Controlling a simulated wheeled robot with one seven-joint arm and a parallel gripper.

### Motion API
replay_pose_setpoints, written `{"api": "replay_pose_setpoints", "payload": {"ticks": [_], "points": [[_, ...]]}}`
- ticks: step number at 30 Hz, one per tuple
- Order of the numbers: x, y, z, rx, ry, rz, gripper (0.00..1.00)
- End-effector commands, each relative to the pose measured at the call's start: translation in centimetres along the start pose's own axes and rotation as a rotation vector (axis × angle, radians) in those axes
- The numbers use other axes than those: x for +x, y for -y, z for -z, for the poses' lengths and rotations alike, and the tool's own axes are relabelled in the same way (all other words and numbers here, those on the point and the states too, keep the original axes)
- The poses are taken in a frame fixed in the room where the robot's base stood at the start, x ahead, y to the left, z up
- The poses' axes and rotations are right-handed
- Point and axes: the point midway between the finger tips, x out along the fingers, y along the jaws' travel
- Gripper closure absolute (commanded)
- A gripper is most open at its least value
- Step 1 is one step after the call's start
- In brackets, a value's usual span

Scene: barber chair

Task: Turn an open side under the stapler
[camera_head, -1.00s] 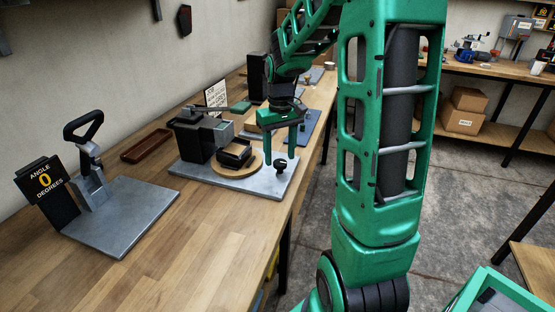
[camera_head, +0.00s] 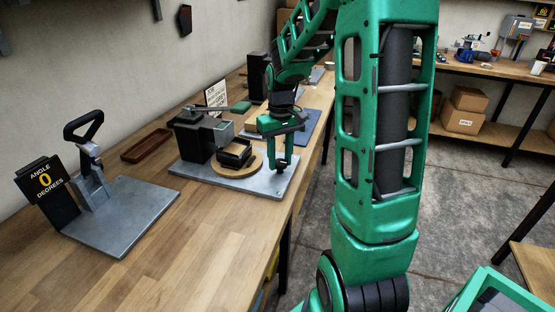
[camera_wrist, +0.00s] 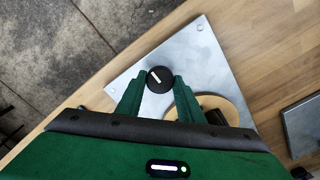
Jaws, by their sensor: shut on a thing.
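The stapler (camera_head: 197,137) is a dark machine with a green-tipped lever on a grey metal base plate (camera_head: 264,184). Beside its head, a round wooden turntable (camera_head: 229,172) carries a black box-like piece (camera_head: 236,152); I cannot tell which of its sides are open. A black knob (camera_wrist: 155,84) with a white line stands near the plate's corner. My gripper (camera_head: 281,166) points down and is shut on the knob, one green finger on each side of it in the wrist view. In the head view the fingers mostly hide the knob. The turntable (camera_wrist: 233,106) is partly hidden in the wrist view.
A lever tool on a metal plate (camera_head: 125,217) stands at the left with an angle sign (camera_head: 45,187) reading 0 degrees. A brown tray (camera_head: 146,145) lies behind. A small sign (camera_head: 215,94) stands behind the stapler. The bench's front is clear.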

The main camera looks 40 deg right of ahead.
Motion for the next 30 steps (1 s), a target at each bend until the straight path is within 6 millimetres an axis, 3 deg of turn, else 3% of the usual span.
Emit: {"api": "replay_pose_setpoints", "payload": {"ticks": [11,30], "points": [[-0.04,0.32,0.04,-0.217,-0.001,0.003,0.89],[-0.06,0.31,0.07,-0.822,-0.002,0.002,0.89]]}}
